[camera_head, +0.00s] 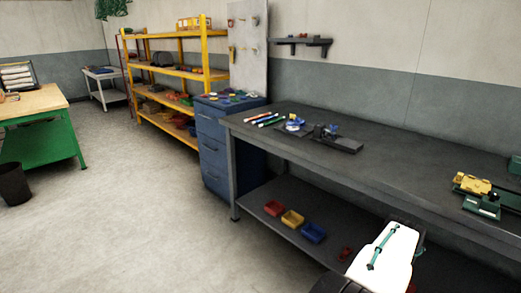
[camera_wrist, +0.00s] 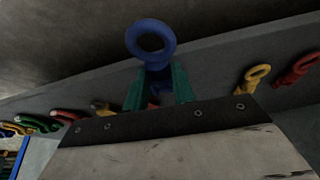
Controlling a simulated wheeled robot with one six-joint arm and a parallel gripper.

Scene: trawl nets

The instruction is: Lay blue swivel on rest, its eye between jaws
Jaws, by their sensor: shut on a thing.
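In the wrist view, a blue swivel (camera_wrist: 150,56) stands up out of my gripper (camera_wrist: 160,72). Its round eye points away from the palm and is clear of the two teal fingers. The fingers are shut on the swivel's lower part, which they mostly hide. In the head view I cannot make out the gripper or the held swivel. A dark fixture (camera_head: 345,144) with a small blue part lies on the grey workbench (camera_head: 400,155). I cannot tell whether it is the rest with the jaws.
Behind the gripper in the wrist view are a yellow swivel (camera_wrist: 257,77), a red swivel (camera_wrist: 297,70) and several other coloured pieces. A green and yellow fixture (camera_head: 480,195) is on the bench at right. Red, yellow and blue bins (camera_head: 314,232) stand on the lower shelf.

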